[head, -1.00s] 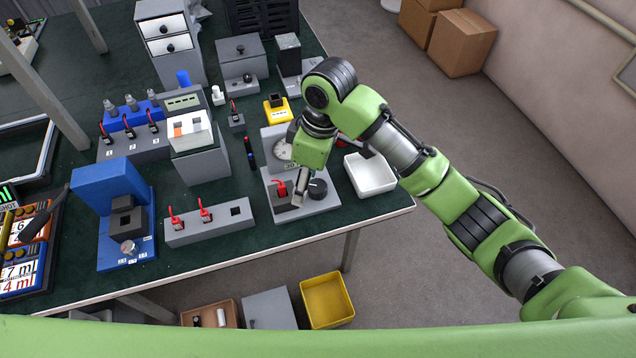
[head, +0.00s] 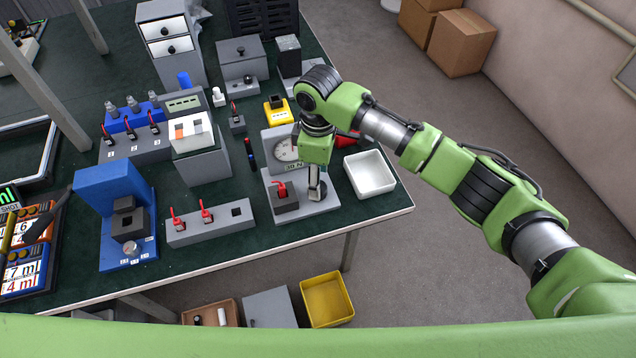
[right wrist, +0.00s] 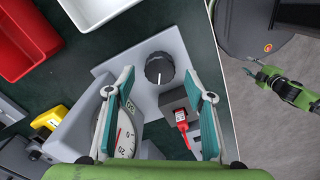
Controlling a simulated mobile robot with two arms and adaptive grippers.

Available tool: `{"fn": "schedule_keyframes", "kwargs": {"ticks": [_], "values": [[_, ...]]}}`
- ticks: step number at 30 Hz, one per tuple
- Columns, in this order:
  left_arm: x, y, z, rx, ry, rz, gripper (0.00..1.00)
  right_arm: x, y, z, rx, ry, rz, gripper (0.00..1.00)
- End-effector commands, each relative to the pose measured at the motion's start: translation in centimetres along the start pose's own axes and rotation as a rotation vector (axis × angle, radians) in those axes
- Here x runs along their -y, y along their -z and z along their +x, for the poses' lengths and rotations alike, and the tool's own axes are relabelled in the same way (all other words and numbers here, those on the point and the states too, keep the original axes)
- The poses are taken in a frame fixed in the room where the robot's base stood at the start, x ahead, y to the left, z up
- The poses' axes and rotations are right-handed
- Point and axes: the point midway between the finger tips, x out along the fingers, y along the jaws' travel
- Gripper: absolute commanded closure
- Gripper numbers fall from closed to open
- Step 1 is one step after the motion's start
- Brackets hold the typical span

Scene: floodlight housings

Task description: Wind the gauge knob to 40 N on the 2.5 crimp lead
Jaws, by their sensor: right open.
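The dark ribbed knob (right wrist: 159,68) has a white mark and sits on the grey base plate (right wrist: 145,102). My right gripper (right wrist: 160,82) is open, its fingers on either side of the knob in that view. In the head view the gripper (head: 316,192) hides the knob. A red lead (head: 281,189) sits in the dark block beside it, also in the wrist view (right wrist: 181,118).
A white bin (head: 369,175) stands right of the stand, with a red bin (right wrist: 25,45) near it. A grey holder (head: 180,234) with two red leads is in front left. A blue press (head: 112,190) stands farther left. The table edge is close in front.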

Motion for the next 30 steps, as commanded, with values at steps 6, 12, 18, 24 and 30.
{"fn": "schedule_keyframes", "kwargs": {"ticks": [6,12,18,24,30], "values": [[0.0,0.0,-0.2,0.0,0.0,0.0,0.65,0.0,0.0,2.9,0.001,0.0,0.001,0.51],[0.0,0.0,-0.3,0.0,0.0,0.0,0.65,0.0,0.1,3.7,0.0,-0.001,-0.001,0.51],[0.0,0.0,-0.2,0.0,0.0,0.0,0.65,0.0,0.1,3.7,0.0,-0.001,-0.001,0.51],[0.0,0.0,-0.2,0.0,0.0,0.0,0.65,0.0,0.1,3.7,-0.001,-0.001,0.0,0.89],[0.0,0.0,-0.4,0.0,0.0,0.0,0.65,0.1,0.1,3.6,-0.001,0.0,0.007,0.89]]}}
